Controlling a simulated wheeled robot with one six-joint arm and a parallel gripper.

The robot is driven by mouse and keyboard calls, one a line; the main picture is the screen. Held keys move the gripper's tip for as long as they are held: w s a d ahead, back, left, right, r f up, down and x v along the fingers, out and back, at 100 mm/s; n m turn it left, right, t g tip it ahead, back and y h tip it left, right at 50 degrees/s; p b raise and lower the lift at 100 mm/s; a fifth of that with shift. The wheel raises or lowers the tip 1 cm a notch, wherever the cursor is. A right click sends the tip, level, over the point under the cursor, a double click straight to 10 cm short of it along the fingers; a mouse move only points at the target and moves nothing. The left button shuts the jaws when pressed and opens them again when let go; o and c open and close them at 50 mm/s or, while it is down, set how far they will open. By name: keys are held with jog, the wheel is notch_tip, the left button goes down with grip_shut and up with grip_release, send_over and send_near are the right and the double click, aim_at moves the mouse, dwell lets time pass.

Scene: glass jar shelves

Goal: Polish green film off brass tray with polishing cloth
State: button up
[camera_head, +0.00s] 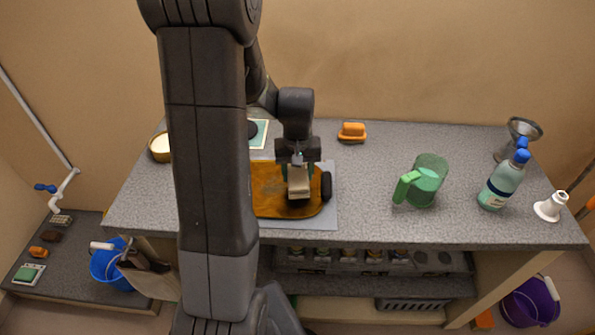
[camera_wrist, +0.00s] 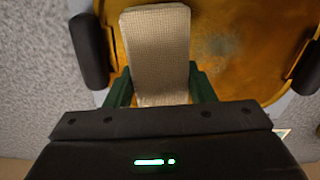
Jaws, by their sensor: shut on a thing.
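The brass tray (camera_head: 268,203) lies on a grey mat on the counter. My arm hides its left part in the head view. A black handle (camera_head: 326,186) shows at its right end. My gripper (camera_head: 298,166) is above the tray's right part, shut on the beige polishing cloth (camera_head: 299,183). The cloth is a woven pad between the fingers of my gripper (camera_wrist: 162,88) in the wrist view, over the tray (camera_wrist: 255,50). I cannot tell whether it touches the surface. A faint dull greyish-green patch (camera_wrist: 222,45) shows on the brass beside the cloth (camera_wrist: 155,40).
A green jug (camera_head: 427,181), a blue-capped bottle (camera_head: 502,180), a white stand (camera_head: 549,206) and a metal funnel (camera_head: 523,130) stand to the right. An orange brush-like item (camera_head: 351,132) lies behind the tray. Counter between tray and jug is clear.

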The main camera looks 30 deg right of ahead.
aim_at(266, 184)
jog(key=shift+f+b, duration=0.75)
jog(key=shift+f, duration=0.2)
dwell(1.0)
jog(key=shift+a, duration=0.1)
jog(key=shift+w+a, duration=0.6)
jog(key=shift+a, duration=0.3)
jog(key=shift+w+a, duration=0.55)
jog(key=shift+a, duration=0.35)
jog(key=shift+w+a, duration=0.6)
jog(key=shift+a, duration=0.35)
jog(key=shift+w+a, duration=0.55)
jog(key=shift+a, duration=0.4)
jog(key=shift+w+a, duration=0.6)
jog(key=shift+a, duration=0.35)
jog(key=shift+w+a, duration=0.55)
jog(key=shift+a, duration=0.35)
